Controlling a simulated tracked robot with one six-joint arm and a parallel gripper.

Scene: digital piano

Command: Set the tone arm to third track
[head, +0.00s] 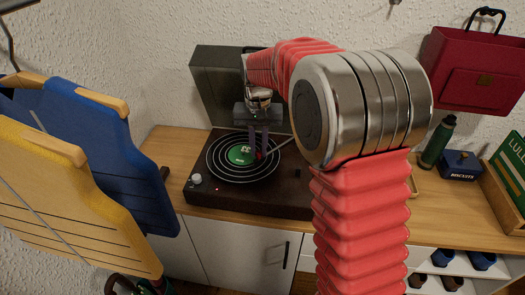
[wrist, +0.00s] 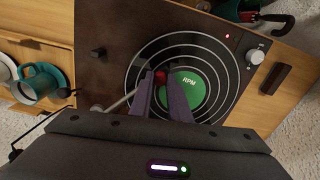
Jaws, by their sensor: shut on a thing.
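The record player (head: 285,195) stands on the wooden cabinet with its dark lid raised. Its black record (head: 215,165) has several white rings and a green label (head: 240,154), also seen in the wrist view (wrist: 195,92). The silver tone arm (wrist: 118,104) reaches in from the left in the wrist view. Its red head (wrist: 160,76) is between the fingertips of my gripper (wrist: 162,83), which is shut on it. The head is over the inner record, beside the label's edge. My gripper (head: 259,150) partly hides it, and I cannot tell whether it touches the record.
A white knob (head: 197,179) is at the player's front left. A green bottle (head: 437,143), a blue biscuit tin (head: 460,166) and a hanging red bag (head: 478,70) are right.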

